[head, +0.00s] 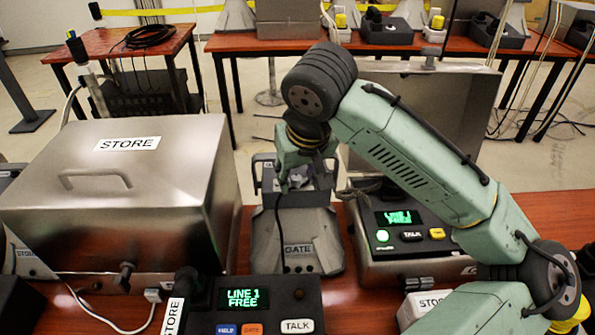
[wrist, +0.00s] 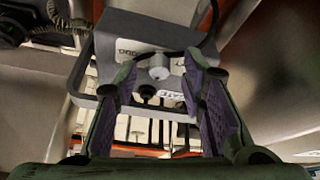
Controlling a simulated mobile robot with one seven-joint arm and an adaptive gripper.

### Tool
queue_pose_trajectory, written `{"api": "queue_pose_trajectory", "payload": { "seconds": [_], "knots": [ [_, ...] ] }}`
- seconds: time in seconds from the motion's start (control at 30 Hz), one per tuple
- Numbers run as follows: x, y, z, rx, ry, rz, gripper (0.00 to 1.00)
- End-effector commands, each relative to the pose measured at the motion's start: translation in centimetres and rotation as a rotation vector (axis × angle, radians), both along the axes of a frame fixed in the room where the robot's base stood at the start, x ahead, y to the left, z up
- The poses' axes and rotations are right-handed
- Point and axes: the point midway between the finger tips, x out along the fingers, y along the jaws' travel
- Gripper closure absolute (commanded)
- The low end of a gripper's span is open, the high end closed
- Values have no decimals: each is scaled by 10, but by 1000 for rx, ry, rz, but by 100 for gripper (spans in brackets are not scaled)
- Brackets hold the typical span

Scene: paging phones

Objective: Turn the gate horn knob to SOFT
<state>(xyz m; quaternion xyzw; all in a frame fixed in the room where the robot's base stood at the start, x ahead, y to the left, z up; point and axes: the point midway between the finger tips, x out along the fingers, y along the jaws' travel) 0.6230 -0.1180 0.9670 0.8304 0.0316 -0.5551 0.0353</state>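The gate horn is a grey wedge-shaped unit with a GATE label (head: 298,250) on the table in the middle of the head view. Its boxy rear part with a handle frame shows in the wrist view (wrist: 135,28). A small pale round knob (wrist: 158,73) sticks out from that part. My gripper (head: 305,178) is over the back of the horn. In the wrist view my gripper (wrist: 160,66) is open, with purple-padded fingers on either side of the knob and visible gaps. I cannot read the knob's setting or its nearby markings. In the head view my gripper hides the knob.
A metal box labelled STORE (head: 120,200) stands on the left. A phone console reading LINE 1 FREE (head: 245,305) is in front. Another console (head: 405,235) with an open metal lid (head: 440,110) stands on the right. A dark cable runs beside the horn.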

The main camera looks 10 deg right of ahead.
Motion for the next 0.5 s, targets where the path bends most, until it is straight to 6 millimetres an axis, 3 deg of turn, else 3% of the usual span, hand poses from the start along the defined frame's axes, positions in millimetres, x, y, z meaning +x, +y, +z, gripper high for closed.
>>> {"api": "queue_pose_trajectory", "payload": {
  "seconds": [0.37,0.5],
  "knots": [
    [3,0,-8,0,-1,-1,63],
    [3,0,-8,0,-1,-1,71]
  ]
}}
